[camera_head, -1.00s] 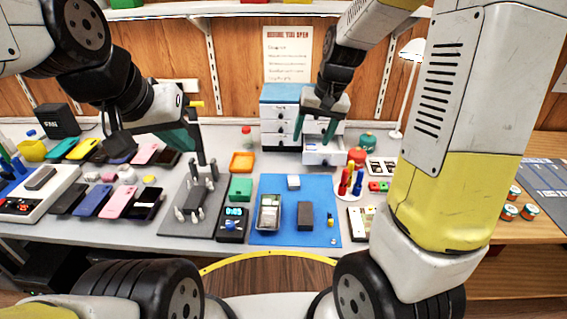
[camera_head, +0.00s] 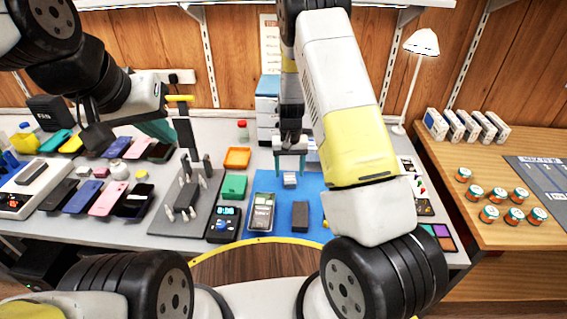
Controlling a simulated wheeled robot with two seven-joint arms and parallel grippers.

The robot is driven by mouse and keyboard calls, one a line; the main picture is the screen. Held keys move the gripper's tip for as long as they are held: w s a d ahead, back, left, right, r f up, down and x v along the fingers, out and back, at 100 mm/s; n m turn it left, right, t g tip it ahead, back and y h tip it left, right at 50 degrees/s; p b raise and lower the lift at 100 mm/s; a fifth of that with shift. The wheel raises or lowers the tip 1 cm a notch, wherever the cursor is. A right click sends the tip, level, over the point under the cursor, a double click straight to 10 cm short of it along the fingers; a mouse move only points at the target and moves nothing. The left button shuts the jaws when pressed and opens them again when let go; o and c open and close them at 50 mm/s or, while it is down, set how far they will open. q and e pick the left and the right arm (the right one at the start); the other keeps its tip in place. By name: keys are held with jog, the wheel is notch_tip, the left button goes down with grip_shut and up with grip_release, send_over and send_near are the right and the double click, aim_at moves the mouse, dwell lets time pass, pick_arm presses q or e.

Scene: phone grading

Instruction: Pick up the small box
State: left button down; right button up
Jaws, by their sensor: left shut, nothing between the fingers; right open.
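A small white-grey box (camera_head: 290,181) lies on the blue mat (camera_head: 279,226) near its far edge. My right gripper (camera_head: 290,168) is open just above it, with its teal fingers spread to either side. I cannot tell whether the fingers touch the box. My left gripper (camera_head: 162,134) is shut and empty above the back left of the grey table, well away from the box. Its fingertips are partly hidden.
On the mat, nearer me, lie a clear tray with a phone (camera_head: 262,211) and a dark block (camera_head: 300,215). A drawer unit (camera_head: 267,108) stands behind, partly covered by my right arm. Several phones crowd the left. A lamp (camera_head: 421,43) stands at the back right.

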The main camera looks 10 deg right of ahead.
aim_at(290, 178)
notch_tip(290, 178, down, 3)
jog(key=shift+w+d+f, duration=0.1)
jog(key=shift+f, duration=0.1)
jog(key=shift+c, duration=0.2)
grip_shut()
